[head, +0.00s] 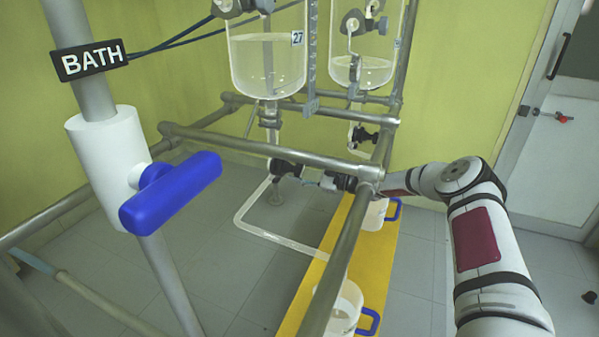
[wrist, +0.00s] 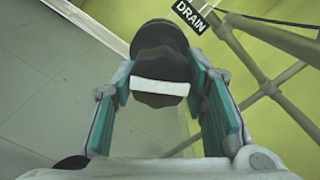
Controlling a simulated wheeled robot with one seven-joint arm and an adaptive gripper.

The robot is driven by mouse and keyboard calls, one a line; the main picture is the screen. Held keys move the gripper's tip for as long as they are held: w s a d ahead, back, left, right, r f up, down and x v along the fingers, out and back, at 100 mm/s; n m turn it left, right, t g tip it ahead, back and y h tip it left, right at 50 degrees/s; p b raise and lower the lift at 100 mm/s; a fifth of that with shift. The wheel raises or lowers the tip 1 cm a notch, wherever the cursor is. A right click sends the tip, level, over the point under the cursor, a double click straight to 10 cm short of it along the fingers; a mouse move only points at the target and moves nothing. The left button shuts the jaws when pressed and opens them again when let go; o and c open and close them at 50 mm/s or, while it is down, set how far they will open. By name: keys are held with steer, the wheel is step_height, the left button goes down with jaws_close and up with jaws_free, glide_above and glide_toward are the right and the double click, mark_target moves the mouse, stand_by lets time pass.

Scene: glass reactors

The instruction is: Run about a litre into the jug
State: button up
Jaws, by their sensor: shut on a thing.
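My gripper (wrist: 160,84) is shut on a black valve knob (wrist: 160,62) with a white stripe, its two teal-padded fingers on either side in the wrist view. In the head view my gripper (head: 338,181) is at the drain valve (head: 286,168) below the glass vessel marked 27 (head: 268,70), which holds clear liquid. A clear outlet tube (head: 262,233) bends from the valve toward the near jug (head: 347,300), which has a blue handle. A frame bar partly hides this jug, and its liquid level cannot be told.
A second jug (head: 375,215) with a blue handle stands farther back on the yellow platform (head: 372,265). Another glass vessel (head: 362,70) hangs at right. Metal frame bars (head: 270,150) cross near my arm. A blue BATH handle (head: 170,192) is at left. A DRAIN label (wrist: 187,14) shows.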

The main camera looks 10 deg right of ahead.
steer(key=o, duration=1.2)
steer(key=v, duration=1.2)
